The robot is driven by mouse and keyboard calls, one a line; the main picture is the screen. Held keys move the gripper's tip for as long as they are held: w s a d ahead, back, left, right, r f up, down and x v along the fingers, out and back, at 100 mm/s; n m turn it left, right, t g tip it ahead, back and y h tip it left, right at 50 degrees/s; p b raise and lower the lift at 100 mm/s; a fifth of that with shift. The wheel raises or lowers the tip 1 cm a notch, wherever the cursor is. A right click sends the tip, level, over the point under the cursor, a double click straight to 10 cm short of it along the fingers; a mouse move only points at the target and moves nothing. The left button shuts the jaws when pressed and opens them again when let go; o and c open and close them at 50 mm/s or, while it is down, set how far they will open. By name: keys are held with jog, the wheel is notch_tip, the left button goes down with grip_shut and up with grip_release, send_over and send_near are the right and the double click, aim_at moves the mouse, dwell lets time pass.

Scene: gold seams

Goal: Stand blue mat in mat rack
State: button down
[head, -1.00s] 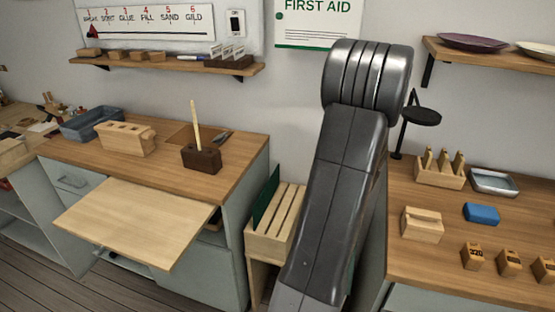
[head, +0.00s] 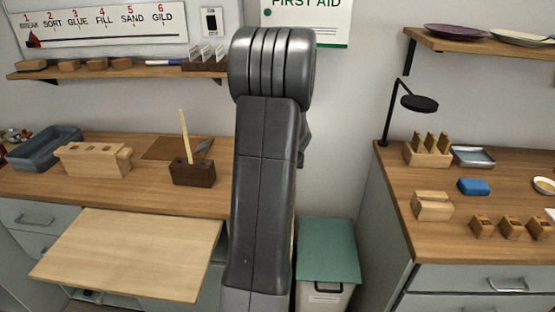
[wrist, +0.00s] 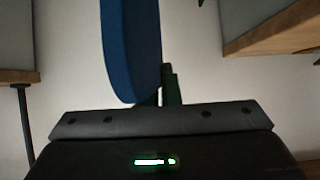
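The blue mat (wrist: 130,50) shows in the wrist view as a tall blue panel with a rounded lower end, rising straight out from my gripper (wrist: 160,92). My gripper appears shut on the mat near its lower end; one dark finger shows just right of it, and the other is mostly hidden. In the head view my arm hides the gripper and the mat. The wooden mat rack is also hidden behind my arm in the head view, and I cannot make it out in the wrist view.
A pale bin with a green lid (head: 328,250) stands between the counters. The left counter has a pulled-out board (head: 130,252), a wooden block (head: 93,160) and a blue-grey tray (head: 45,148). The right counter holds a blue block (head: 474,187) and a lamp (head: 418,103).

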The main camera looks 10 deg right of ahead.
notch_tip(320, 180, down, 4)
jog(key=b, duration=0.3)
jog(key=shift+r, duration=0.2)
jog(key=shift+f+b, duration=5.9)
jog(key=shift+b, duration=0.65)
jog(key=c, duration=1.6)
grip_release()
jog(key=shift+o, duration=0.2)
jog(key=shift+s, duration=0.1)
